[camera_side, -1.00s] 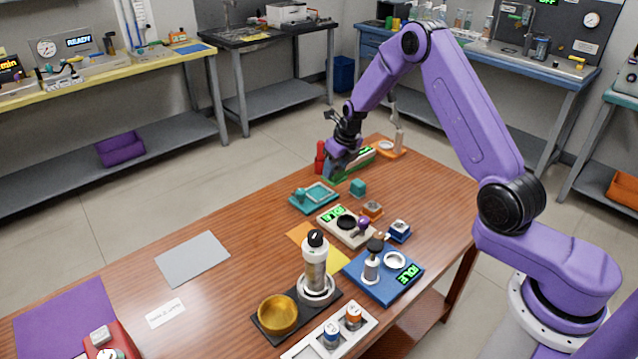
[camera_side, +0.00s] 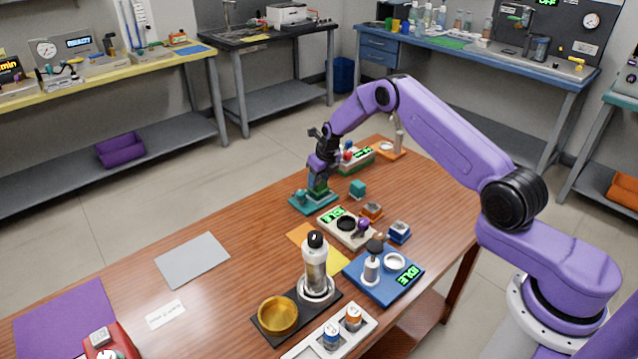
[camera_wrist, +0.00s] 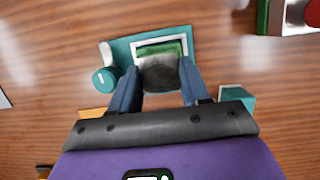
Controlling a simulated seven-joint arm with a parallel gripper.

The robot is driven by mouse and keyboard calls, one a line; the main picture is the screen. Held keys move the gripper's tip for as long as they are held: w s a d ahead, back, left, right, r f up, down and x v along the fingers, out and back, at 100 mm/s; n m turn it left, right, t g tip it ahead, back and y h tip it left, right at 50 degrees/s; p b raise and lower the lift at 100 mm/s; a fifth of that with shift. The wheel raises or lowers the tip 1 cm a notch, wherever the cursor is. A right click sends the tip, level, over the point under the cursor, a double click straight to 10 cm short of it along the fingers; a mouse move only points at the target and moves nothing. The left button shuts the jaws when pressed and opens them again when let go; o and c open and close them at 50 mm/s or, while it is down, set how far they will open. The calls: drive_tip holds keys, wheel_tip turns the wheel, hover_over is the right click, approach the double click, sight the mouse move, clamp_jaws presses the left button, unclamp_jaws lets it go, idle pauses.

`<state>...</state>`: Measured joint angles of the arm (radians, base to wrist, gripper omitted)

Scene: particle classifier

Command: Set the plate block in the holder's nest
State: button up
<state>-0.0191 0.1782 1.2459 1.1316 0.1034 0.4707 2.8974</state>
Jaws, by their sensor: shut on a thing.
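The plate block shows in the wrist view as a dark rounded top (camera_wrist: 160,77) with a green part (camera_wrist: 168,49) beyond it. My gripper (camera_wrist: 158,71) is shut on it, with a blue finger on either side of the dark top. The teal holder (camera_wrist: 118,48) lies below, and the green part shows within its pale square nest outline. I cannot tell whether the block touches the nest floor. In the side view, my gripper (camera_side: 318,187) points down over the holder (camera_side: 301,206) and hides most of the nest.
A small teal block (camera_side: 357,188) stands right of the holder. A green-based station (camera_side: 358,160) is behind it. A cream station (camera_side: 345,232) with a dark round pad is in front. Bare wood lies left of the holder.

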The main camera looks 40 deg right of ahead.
drive_tip(key=shift+f, duration=0.85)
drive_tip(key=shift+f, duration=0.1)
drive_tip(key=o, duration=1.2)
drive_tip(key=v, duration=1.2)
